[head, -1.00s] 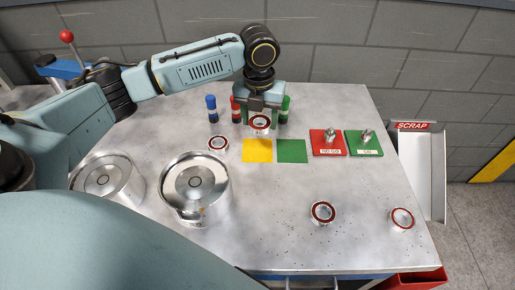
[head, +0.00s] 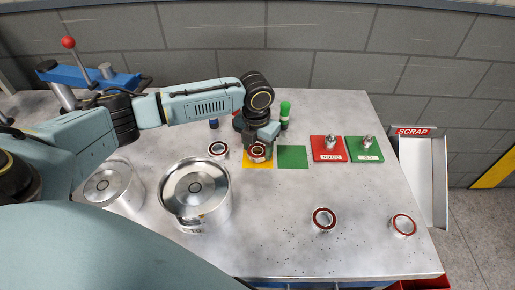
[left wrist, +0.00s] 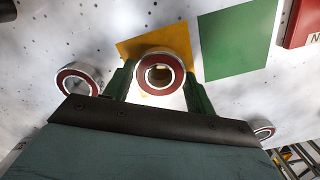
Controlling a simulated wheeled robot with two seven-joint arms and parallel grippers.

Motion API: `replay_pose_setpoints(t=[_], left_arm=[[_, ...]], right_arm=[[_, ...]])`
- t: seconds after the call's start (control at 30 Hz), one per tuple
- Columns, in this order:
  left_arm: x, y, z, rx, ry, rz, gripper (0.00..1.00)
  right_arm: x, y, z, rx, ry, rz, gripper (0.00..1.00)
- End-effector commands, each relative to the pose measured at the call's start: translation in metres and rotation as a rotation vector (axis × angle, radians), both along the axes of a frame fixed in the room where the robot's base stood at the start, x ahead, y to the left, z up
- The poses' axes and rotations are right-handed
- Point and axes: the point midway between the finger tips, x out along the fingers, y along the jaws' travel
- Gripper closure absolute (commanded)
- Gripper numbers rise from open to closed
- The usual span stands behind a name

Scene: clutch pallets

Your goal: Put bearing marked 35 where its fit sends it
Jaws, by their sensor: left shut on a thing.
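My left gripper (head: 258,150) is shut on a bearing (head: 257,153) with a red-brown seal, over the yellow square (head: 257,164). In the left wrist view the held bearing (left wrist: 160,73) sits between the two fingers, in front of the yellow square (left wrist: 165,38). I cannot tell whether it touches the surface. Other similar bearings lie on the table: one (head: 218,150) left of the yellow square, one (head: 323,219) at front right, and one (head: 403,225) near the right edge. No marking is readable on any of them. My right gripper is not in view.
A green square (head: 292,157) lies beside the yellow one. A red NO GO block (head: 326,155) and a green GO block (head: 371,155) carry metal plugs. The SCRAP chute (head: 422,180) is off the right edge.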

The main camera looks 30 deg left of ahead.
Motion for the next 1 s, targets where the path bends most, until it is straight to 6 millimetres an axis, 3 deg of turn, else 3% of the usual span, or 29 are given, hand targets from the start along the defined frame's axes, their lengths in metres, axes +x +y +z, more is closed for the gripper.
replay_pose_setpoints(t=[0.4,0.43,0.57,0.87,1.0], left_arm=[[0.001,0.000,-0.009,0.000,-0.002,-0.001,0.79],[0.000,0.000,-0.009,0.000,-0.002,-0.001,0.42],[0.000,0.000,-0.009,0.000,-0.002,-0.001,0.25],[0.000,0.000,-0.008,0.000,-0.002,-0.001,0.23],[0.000,0.000,0.003,0.000,-0.003,0.000,0.23]], right_arm=[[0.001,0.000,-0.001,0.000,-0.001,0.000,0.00],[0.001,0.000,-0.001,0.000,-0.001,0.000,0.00],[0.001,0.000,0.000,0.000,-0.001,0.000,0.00],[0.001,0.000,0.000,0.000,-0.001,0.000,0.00],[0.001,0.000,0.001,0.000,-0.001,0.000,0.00]])
